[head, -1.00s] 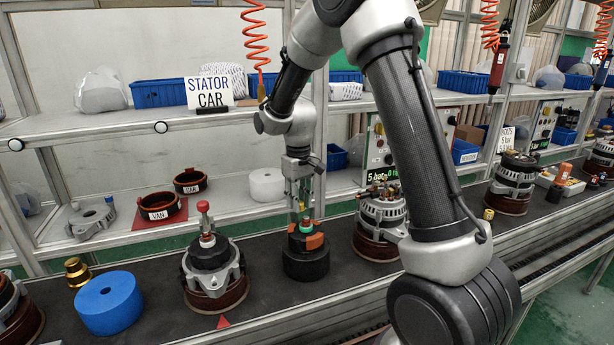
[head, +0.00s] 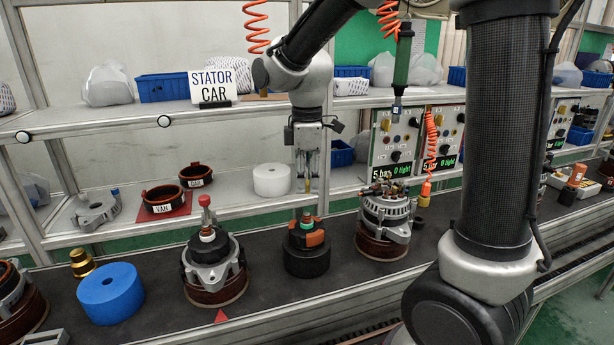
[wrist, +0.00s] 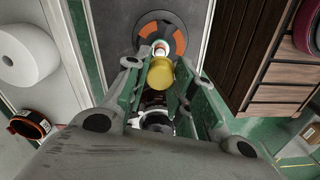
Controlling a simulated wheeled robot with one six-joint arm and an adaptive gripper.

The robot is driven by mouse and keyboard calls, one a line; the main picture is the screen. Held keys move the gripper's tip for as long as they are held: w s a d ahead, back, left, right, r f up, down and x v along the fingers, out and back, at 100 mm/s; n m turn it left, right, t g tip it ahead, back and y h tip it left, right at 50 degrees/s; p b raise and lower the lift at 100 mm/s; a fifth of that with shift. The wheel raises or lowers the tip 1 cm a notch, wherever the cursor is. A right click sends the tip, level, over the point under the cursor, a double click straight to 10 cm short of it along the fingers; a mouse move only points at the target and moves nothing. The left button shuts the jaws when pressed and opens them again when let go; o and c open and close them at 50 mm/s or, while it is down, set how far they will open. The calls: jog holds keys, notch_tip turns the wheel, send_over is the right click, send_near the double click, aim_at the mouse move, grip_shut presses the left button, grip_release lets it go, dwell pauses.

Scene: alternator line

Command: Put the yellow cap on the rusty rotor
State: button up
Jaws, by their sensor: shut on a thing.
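The rusty rotor (head: 309,238) stands upright on a black round base (head: 306,262) on the dark conveyor, with orange-brown segments and a shaft with a green collar. My gripper (head: 308,187) points down above the shaft, with a gap between its fingertips and the shaft top in the head view. In the wrist view the gripper (wrist: 155,85) is shut on the yellow cap (wrist: 161,73), held between the fingers. The rotor (wrist: 158,32) lies beyond the cap there, its shaft end close to the cap in the picture. The cap is hardly visible in the head view.
An alternator stack with a red-knobbed shaft (head: 210,262) stands left of the rotor, and another alternator (head: 385,215) stands right. A blue ring (head: 110,293) and a brass part (head: 82,264) sit farther left. A white roll (head: 271,180) stands on the shelf behind.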

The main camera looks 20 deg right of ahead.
aim_at(307, 214)
jog(key=shift+f, duration=2.55)
jog(key=shift+f, duration=1.55)
jog(key=o, duration=0.7)
jog(key=shift+r, duration=0.1)
notch_tip(307, 214, up, 12)
jog(key=shift+f, duration=0.1)
